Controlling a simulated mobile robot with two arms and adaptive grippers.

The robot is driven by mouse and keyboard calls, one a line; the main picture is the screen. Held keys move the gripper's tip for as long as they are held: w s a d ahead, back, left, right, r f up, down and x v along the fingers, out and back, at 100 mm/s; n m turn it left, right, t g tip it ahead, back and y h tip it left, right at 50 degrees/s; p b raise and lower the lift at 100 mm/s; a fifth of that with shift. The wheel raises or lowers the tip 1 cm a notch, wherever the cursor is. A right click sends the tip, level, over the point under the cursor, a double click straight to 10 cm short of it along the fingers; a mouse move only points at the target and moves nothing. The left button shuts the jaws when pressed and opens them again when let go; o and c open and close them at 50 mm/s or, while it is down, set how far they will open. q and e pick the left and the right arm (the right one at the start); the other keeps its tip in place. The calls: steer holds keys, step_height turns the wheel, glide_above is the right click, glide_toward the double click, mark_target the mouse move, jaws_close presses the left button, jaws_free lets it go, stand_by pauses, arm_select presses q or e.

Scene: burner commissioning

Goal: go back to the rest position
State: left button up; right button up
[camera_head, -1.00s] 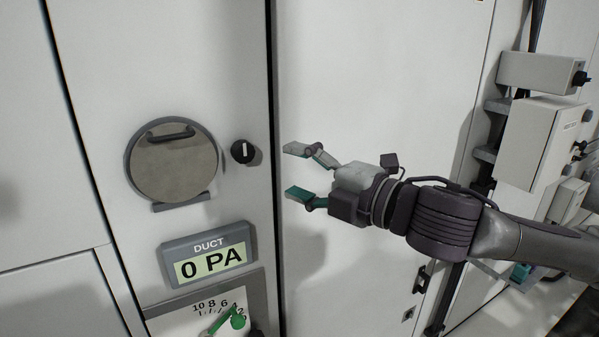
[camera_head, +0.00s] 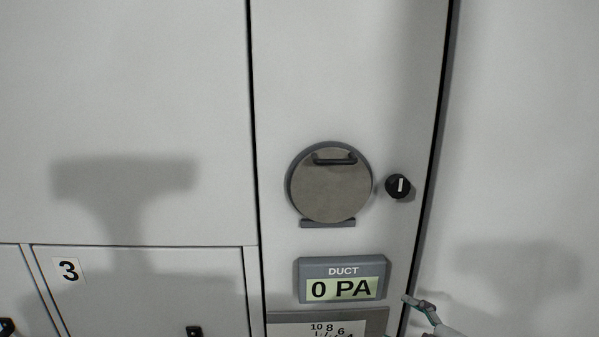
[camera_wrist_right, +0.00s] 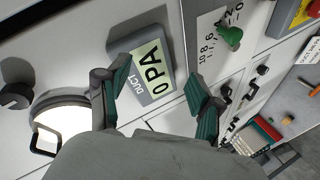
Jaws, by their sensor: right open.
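My right gripper (camera_wrist_right: 155,105) is open and empty in the right wrist view, its two fingers spread in front of the duct display (camera_wrist_right: 150,75), which reads 0 PA. In the head view only a fingertip of the right gripper (camera_head: 424,308) shows at the bottom, just right of the duct display (camera_head: 342,282). The rest of that gripper is cut off by the frame. My left gripper is in neither view.
A round metal cover (camera_head: 329,186) with a handle and a black knob (camera_head: 398,186) are on the white panel. A scale plate (camera_head: 335,327) sits below the display. In the right wrist view a green lever (camera_wrist_right: 230,36) and a grey surface with small items (camera_wrist_right: 290,112) show.

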steer(key=s+d+f+m+g+h, duration=0.2)
steer(key=s+f+m+g, duration=0.35)
steer(key=s+f, duration=0.7)
steer(key=s+d+f+m+g+h, duration=0.15)
steer(key=s+f+m+g, duration=0.45)
steer(key=s+f, duration=0.65)
step_height(320, 180, down, 31)
steer(key=w+b, duration=0.2)
steer(key=b, duration=0.4)
steer(key=s+d+f+b, duration=0.1)
steer(key=s+f+b, duration=0.2)
steer(key=s+f, duration=0.5)
steer(key=s+d+f+h+b, duration=0.1)
steer(key=s+f+b, duration=0.2)
steer(key=s+f, duration=0.6)
step_height(320, 180, down, 7)
steer(key=shift+s+d+r+g, duration=0.1)
steer(key=shift+s+d+g, duration=0.15)
steer(key=shift+g, duration=0.2)
steer(key=shift+m, duration=0.25)
